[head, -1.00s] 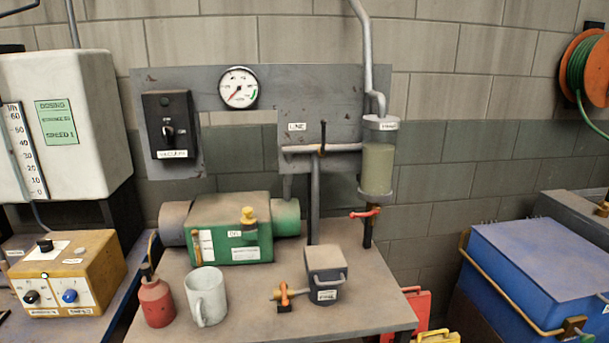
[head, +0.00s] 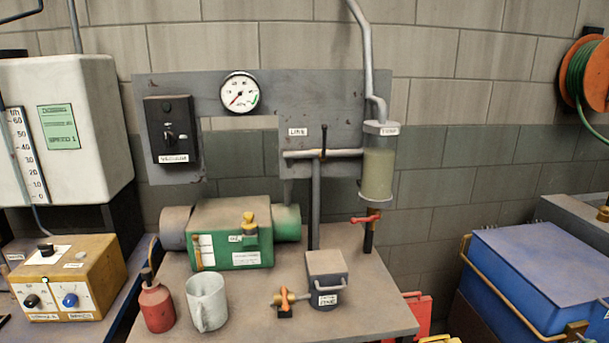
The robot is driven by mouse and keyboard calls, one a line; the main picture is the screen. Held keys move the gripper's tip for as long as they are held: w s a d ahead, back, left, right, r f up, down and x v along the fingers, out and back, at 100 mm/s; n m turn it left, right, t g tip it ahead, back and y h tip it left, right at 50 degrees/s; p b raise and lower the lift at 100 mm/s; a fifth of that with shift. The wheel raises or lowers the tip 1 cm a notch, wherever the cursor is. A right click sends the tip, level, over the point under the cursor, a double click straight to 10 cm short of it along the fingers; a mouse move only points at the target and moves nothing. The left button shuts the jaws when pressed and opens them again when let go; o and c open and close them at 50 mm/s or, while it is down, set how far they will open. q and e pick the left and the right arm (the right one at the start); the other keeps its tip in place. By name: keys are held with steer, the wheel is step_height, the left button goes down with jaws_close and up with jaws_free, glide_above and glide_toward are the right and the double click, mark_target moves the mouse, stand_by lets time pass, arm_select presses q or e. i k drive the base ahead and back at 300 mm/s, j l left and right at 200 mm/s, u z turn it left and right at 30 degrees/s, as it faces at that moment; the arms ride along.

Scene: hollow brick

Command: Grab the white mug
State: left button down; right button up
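Neither of my grippers shows in the head view.
A small grey box (head: 327,276) and an orange-handled valve (head: 286,302) stand right of the mug, with bare tabletop (head: 250,304) between. A yellow control box (head: 70,285) is at left. A blue case (head: 535,275) is at right. A panel with a gauge (head: 240,92) rises behind.

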mark_target(206, 292)
steer(key=k+j+u, duration=0.1)
steer(key=j+u, duration=0.25)
steer(key=j, duration=0.65)
steer(key=j+u, duration=0.35)
steer(key=j, duration=0.6)
